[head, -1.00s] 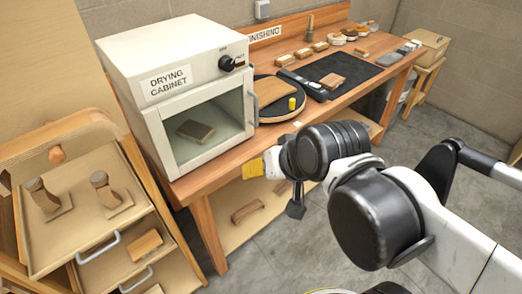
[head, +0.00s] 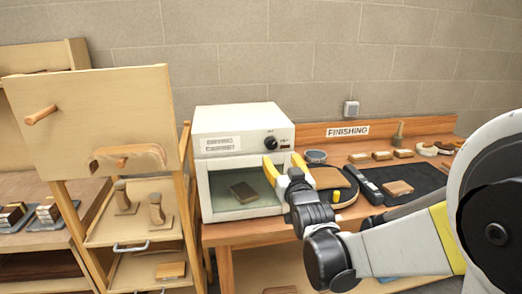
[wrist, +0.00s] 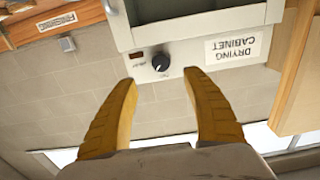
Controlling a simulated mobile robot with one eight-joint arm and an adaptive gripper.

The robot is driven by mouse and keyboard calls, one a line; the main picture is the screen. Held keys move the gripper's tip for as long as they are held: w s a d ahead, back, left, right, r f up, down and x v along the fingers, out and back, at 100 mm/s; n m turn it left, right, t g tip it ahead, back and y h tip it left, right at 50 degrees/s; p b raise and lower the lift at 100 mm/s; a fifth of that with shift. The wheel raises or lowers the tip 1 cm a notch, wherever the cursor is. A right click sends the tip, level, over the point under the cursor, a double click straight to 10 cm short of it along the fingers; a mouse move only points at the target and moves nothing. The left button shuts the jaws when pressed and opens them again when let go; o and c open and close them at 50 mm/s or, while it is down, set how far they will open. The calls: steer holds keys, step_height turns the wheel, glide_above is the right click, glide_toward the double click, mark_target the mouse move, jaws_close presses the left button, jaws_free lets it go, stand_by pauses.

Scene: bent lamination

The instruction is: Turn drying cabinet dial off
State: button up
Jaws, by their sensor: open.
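The drying cabinet (head: 226,120) is a white box on the bench with a glass door; a wooden block (head: 243,192) shows inside. Its black dial (head: 270,143) is at the upper right of the front. In the wrist view, which is upside down, the dial (wrist: 161,63) sits on the panel beside a small dark red window (wrist: 136,54) and the label (wrist: 238,46). My gripper (head: 284,167) has yellow fingers and is in front of the cabinet's right side, below the dial. In the wrist view the fingers are apart and empty, with the dial beyond and between them, not touched.
The cabinet's door handle (wrist: 110,6) shows in the wrist view.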

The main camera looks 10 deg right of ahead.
mark_target(272, 145)
steer(key=w+b, duration=0.2)
steer(key=w, duration=0.9)
steer(key=shift+a, duration=0.1)
steer(key=shift+c, duration=0.2)
steer(key=c, duration=1.2)
steer(key=shift+n, duration=2.9)
steer(key=shift+s, duration=0.1)
